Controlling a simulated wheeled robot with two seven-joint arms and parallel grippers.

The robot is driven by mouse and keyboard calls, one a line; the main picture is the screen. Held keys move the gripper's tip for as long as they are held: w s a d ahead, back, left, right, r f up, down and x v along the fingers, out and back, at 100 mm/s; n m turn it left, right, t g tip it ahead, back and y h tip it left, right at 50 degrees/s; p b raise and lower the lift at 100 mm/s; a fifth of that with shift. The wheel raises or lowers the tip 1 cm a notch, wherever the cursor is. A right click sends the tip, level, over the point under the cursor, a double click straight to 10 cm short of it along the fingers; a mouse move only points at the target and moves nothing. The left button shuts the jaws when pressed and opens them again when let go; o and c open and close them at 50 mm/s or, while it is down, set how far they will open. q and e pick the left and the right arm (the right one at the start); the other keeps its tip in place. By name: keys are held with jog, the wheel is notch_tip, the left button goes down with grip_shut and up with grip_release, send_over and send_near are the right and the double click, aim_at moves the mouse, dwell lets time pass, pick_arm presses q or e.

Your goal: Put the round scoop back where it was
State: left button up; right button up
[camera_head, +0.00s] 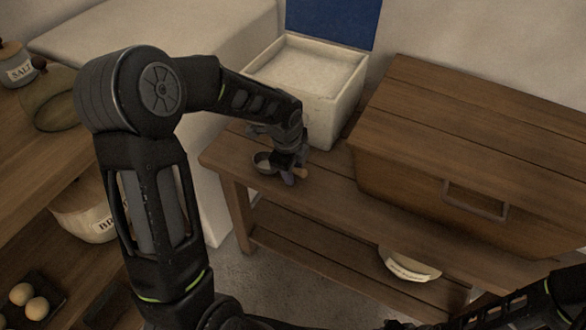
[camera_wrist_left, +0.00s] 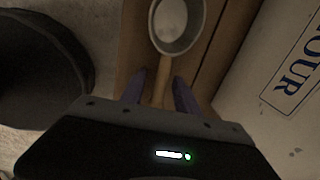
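The round scoop (camera_head: 264,163) has a grey metal bowl and a wooden handle. It is at the left end of the wooden bench, in front of the white bin; I cannot tell whether it touches the bench top. My left gripper (camera_head: 291,174) is low over the scoop's handle. In the left wrist view the scoop's bowl (camera_wrist_left: 177,22) points away, and its handle runs between the two purple fingers of my left gripper (camera_wrist_left: 160,80). A gap shows on each side of the handle, so the fingers look open around it. My right gripper is not in view.
The open white bin (camera_head: 325,120) with pale contents and a blue lid (camera_head: 335,18) stands behind the scoop. A large wooden box (camera_head: 450,140) with a handle fills the bench's right. A labelled bowl (camera_head: 408,266) sits on the lower shelf. A wooden counter (camera_head: 40,140) is at left.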

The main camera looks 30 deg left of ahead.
pick_arm(q)
jog(key=shift+r, duration=0.45)
jog(key=p+v, duration=0.2)
jog(key=v, duration=0.9)
jog(key=shift+r, duration=0.15)
jog(key=shift+s, duration=0.1)
